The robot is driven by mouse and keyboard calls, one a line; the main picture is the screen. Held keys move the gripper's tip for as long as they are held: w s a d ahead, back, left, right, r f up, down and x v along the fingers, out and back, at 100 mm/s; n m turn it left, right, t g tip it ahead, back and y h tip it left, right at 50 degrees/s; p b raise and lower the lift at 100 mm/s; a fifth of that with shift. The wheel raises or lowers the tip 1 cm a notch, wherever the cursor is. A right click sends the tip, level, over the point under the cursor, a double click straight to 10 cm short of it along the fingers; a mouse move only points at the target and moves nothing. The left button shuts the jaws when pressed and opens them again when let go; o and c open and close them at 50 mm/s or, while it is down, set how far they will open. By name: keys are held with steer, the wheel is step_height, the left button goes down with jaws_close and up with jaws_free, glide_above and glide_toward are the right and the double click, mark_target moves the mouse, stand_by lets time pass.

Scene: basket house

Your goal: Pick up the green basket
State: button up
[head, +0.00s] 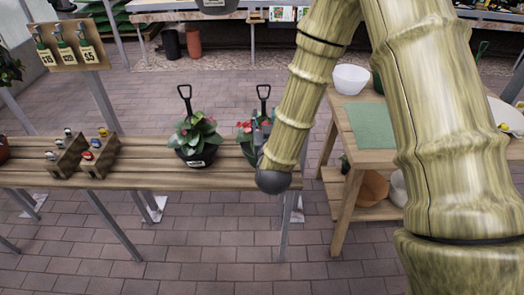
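I cannot make out a green basket for certain. A dark green container (378,82) shows only in part beside the white bowl on the right table, mostly hidden by my arm.
The slatted wooden bench (120,178) holds another potted plant (196,140) and wooden racks (68,155) with small coloured items. The right table (340,115) bears a white bowl (350,78) and green mat (370,126); pots stand on its lower shelf. Brick floor (200,255) in front is clear.

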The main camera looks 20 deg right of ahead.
mark_target(264, 108)
steer(key=shift+f+p+x, duration=0.2)
steer(key=shift+p+x, duration=0.25)
steer(key=shift+x, duration=1.55)
steer(key=shift+f+p+x, duration=0.15)
steer(key=shift+p+x, duration=0.3)
steer(key=shift+x, duration=1.55)
steer(key=shift+d, duration=0.1)
steer(key=shift+c, duration=0.3)
jaws_close()
steer(key=shift+r, duration=0.1)
